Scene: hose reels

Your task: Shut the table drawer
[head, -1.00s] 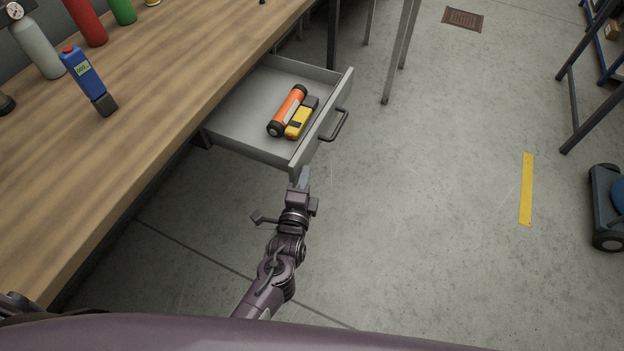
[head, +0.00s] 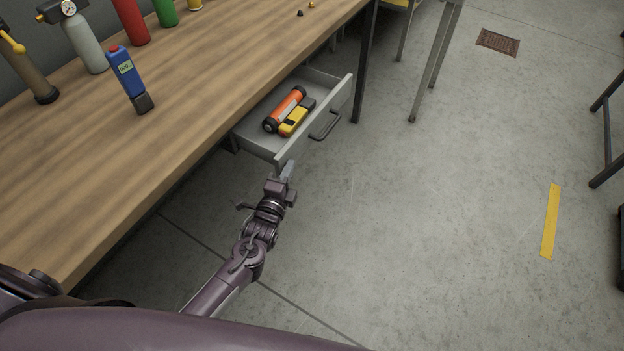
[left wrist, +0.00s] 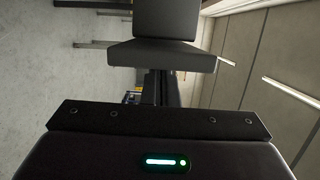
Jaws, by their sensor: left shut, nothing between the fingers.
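The table drawer (head: 343,96) is partly open under the wooden workbench in the head view. Its grey front carries a dark bar handle (head: 326,126). An orange and black cylinder (head: 285,110) and a yellow and black tool (head: 294,121) lie inside. My left gripper (head: 288,170) is shut and empty, at the near end of the drawer front; I cannot tell whether it touches. In the left wrist view, dark gripper parts (left wrist: 165,55) fill the middle and hide most of what is ahead. My right gripper is not in view.
The workbench (head: 200,100) holds a blue meter (head: 127,78), a grey bottle (head: 86,45), and red (head: 130,20) and green (head: 165,10) cylinders. A table leg (head: 366,65) stands just beyond the drawer.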

